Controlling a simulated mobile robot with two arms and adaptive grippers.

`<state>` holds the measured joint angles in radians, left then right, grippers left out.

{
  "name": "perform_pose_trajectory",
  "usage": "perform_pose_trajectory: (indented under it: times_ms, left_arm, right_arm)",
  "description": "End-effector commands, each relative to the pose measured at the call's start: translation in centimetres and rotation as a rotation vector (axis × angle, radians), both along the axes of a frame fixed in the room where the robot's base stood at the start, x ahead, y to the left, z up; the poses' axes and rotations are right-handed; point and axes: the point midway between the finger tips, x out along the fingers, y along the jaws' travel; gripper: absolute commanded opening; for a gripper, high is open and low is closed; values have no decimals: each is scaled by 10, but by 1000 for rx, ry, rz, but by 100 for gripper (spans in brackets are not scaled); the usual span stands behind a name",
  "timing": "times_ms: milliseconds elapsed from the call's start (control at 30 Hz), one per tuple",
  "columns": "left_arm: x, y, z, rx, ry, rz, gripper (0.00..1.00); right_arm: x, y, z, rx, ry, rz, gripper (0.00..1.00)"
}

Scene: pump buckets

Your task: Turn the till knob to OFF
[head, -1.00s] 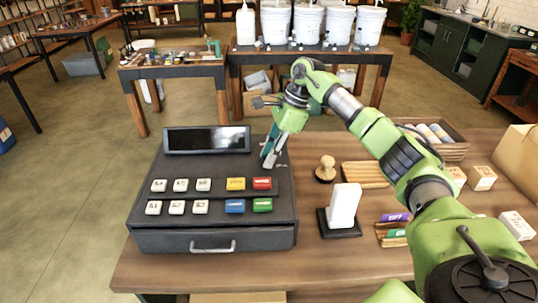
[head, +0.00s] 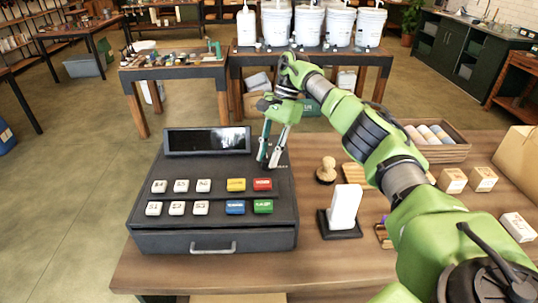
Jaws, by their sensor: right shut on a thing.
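The black till (head: 215,236) stands on the wooden counter, with a dark display (head: 206,141) at its back and rows of white and coloured keys on its top. My right gripper (head: 269,162) points down at the back right of the till's top, beside the display. Its two fingers show side by side and are shut on the till knob, which is mostly hidden between the fingertips. Small markings show on the till just by the fingertips, too small to read. My left gripper is not in view.
A white card in a black stand (head: 342,212) and a wooden stamp (head: 326,171) stand right of the till. White buckets (head: 308,24) stand on a table behind.

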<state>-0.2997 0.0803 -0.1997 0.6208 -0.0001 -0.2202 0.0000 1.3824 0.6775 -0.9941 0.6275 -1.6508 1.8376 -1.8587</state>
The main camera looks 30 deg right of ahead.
Motion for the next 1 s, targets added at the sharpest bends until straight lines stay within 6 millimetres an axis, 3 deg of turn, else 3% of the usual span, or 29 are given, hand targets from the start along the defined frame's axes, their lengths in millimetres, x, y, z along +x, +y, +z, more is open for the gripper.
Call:
perform_pose_trajectory:
  times_ms: [433,467,500,533,867,1000]
  left_arm:
    - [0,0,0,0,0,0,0]
    - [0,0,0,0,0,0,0]
    - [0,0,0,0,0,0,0]
    - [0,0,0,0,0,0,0]
    - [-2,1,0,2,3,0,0]
    - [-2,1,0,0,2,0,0]
  right_arm:
    - [1,0,1,0,-3,12,2]
    - [1,0,1,0,-3,12,26]
    - [1,0,1,0,-3,12,36]
    - [1,0,1,0,-3,12,40]
    - [0,0,1,-1,-1,10,40]
    - [1,0,13,0,-3,11,40]
